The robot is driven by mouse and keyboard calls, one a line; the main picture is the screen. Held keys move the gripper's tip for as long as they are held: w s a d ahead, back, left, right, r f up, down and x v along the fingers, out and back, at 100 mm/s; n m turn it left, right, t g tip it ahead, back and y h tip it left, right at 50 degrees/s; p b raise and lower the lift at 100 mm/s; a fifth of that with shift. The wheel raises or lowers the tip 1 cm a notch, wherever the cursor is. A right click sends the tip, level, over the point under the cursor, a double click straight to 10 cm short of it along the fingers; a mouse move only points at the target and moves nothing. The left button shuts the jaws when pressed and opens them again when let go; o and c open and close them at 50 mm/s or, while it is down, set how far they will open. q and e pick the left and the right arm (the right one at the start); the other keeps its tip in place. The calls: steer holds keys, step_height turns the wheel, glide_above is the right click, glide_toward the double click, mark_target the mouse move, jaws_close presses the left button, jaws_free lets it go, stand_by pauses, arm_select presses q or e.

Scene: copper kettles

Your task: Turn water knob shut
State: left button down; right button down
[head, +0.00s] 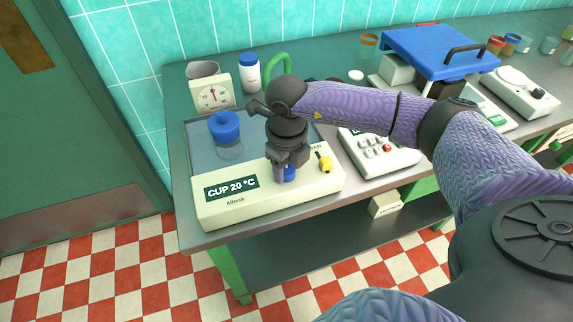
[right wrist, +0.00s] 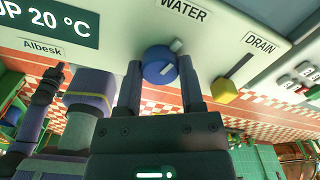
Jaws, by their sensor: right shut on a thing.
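The blue water knob (right wrist: 158,66) sits on the front of the cream bath unit (head: 215,213), under the WATER label in the right wrist view. A pale pointer mark shows on the knob, towards its upper right. My right gripper (right wrist: 160,85) is shut on the knob, one finger on each side of it. In the head view the right gripper (head: 287,172) comes down from above and hides most of the knob. A dark, narrow part at the left of the right wrist view (right wrist: 45,88) looks like my left gripper; its jaws are unclear.
The yellow drain lever (head: 325,163) is just right of the water knob. A blue-lidded cup (head: 225,127) stands in the bath behind the panel. A dial gauge (head: 212,95), a white bottle (head: 249,74) and a keypad device (head: 378,154) stand close by.

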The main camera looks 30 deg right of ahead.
mark_target(287, 169)
steer(key=shift+n, duration=1.6)
steer(key=shift+c, duration=1)
jaws_free()
steer(key=shift+r, duration=0.1)
step_height(287, 169, up, 10)
steer(key=p, duration=0.1)
